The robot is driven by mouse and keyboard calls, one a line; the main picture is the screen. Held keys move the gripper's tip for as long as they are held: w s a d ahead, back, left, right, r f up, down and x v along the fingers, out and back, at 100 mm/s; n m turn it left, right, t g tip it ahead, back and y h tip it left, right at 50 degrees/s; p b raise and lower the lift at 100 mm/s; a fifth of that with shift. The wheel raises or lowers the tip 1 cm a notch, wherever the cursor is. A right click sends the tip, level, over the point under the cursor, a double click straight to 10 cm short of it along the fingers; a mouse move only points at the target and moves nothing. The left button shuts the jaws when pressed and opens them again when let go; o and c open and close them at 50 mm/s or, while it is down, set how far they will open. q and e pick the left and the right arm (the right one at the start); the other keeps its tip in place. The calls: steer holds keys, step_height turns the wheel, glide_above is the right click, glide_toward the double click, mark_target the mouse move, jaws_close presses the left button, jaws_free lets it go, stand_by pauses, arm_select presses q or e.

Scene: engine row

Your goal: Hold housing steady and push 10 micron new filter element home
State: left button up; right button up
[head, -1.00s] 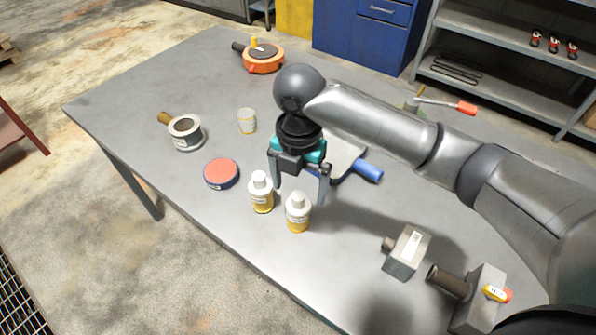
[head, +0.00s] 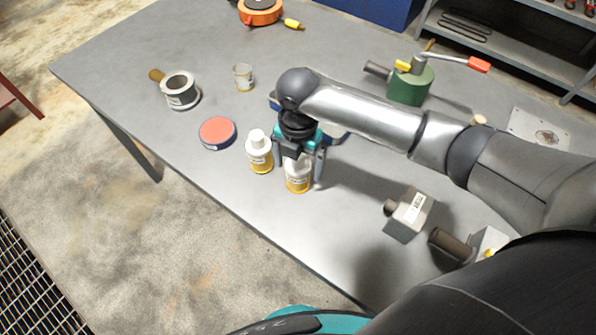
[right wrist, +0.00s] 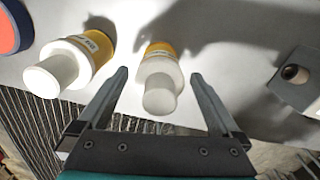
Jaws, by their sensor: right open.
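Two white-and-yellow capped cylinders with small labels stand upright side by side; they may be filter elements, but I cannot read the labels. The right one (head: 298,184) is under my right gripper (head: 298,174); the left one (head: 260,158) is just beside it. My right gripper is open. In the right wrist view, its fingers (right wrist: 160,74) straddle the right cylinder (right wrist: 160,85), with visible gaps on both sides; the left cylinder (right wrist: 68,68) is outside them. A grey open cup with a brown handle (head: 181,95) may be the housing. My left gripper is not seen.
A red-topped disc (head: 217,132) and a small cup (head: 244,77) lie left of the arm. A green red-levered device (head: 409,85) stands behind it, and a grey labelled block (head: 409,214) is to the right. The grey table (head: 110,62) is clear at far left.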

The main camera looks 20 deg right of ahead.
mark_target(298, 174)
step_height(298, 174, down, 4)
steer(key=shift+f+b, duration=0.15)
steer(key=shift+b, duration=0.15)
steer(key=shift+c, duration=0.4)
steer(key=c, duration=0.4)
steer(key=shift+w, duration=0.1)
steer(key=c, duration=1.1)
step_height(298, 174, up, 20)
steer(key=p, duration=0.3)
steer(key=s+d+f+m+b, duration=0.1)
steer(key=m+b, duration=0.2)
steer(key=m, duration=0.6)
steer(key=s+d+f+m+b, duration=0.1)
steer(key=m+b, duration=0.3)
steer(key=m, duration=0.5)
steer(key=s+d+f+m+b, duration=0.2)
steer(key=s+m+b, duration=0.1)
steer(key=m, duration=0.6)
steer(key=shift+s+f+m+b, duration=0.2)
steer(key=shift+s+m+b, duration=0.05)
steer(key=shift+m+b, duration=0.2)
